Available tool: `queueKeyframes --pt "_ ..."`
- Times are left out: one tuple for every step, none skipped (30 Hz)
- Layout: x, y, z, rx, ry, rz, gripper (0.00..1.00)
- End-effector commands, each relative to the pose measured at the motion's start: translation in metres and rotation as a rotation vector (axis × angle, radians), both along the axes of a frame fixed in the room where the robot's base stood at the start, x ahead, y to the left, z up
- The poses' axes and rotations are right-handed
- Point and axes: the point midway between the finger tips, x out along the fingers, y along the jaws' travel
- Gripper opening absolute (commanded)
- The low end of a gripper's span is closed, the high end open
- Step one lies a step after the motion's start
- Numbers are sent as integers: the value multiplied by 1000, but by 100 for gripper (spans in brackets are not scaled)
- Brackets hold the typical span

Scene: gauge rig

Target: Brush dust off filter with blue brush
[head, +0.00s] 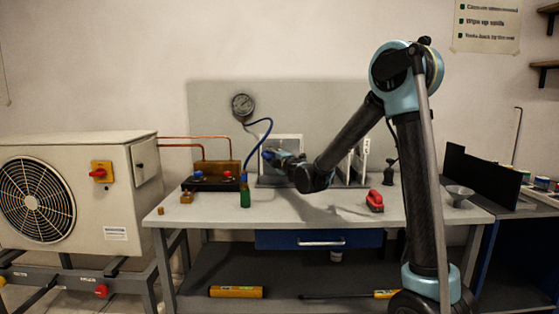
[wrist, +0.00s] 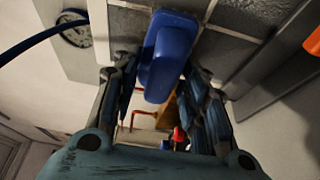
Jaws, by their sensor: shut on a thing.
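The blue brush (wrist: 168,50) is between the two fingers of my gripper (wrist: 160,78) in the wrist view. My gripper is shut on it. The filter (wrist: 222,52), grey panels with pale dividing bars, lies just beyond the brush, which overlaps it in the picture. I cannot tell whether they touch. In the head view, my gripper (head: 272,155) is at the white-framed filter (head: 286,137), which stands upright at the back of the workbench (head: 330,212). My arm hides part of the filter. Dust on it is too small to make out.
A green bottle (head: 245,194) and a valve block (head: 212,182) with red and blue knobs stand left. A gauge (head: 242,105) with a blue hose hangs behind. The front middle of the bench is clear.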

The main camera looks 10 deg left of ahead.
Motion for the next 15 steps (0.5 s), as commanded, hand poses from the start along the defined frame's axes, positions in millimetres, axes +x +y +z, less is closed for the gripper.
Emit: queueKeyframes --pt "0 2 0 0 0 1 21" --pt "-1 3 0 0 0 1 21" --pt "-1 6 0 0 0 1 21" --pt "-1 8 0 1 0 1 21" --pt "-2 10 0 1 0 1 21" --pt "-2 13 0 1 0 1 21" --pt "-3 15 0 1 0 1 21" --pt "-3 17 0 1 0 1 21" --pt "-4 20 0 1 0 1 21" --pt "-4 22 0 2 -1 2 21" --pt "-4 24 0 2 -1 2 21" --pt "-5 27 0 2 -1 2 21" --pt "-5 29 0 2 -1 2 21" --pt "-5 31 0 1 -2 1 21" --pt "-5 33 0 1 -2 1 21"
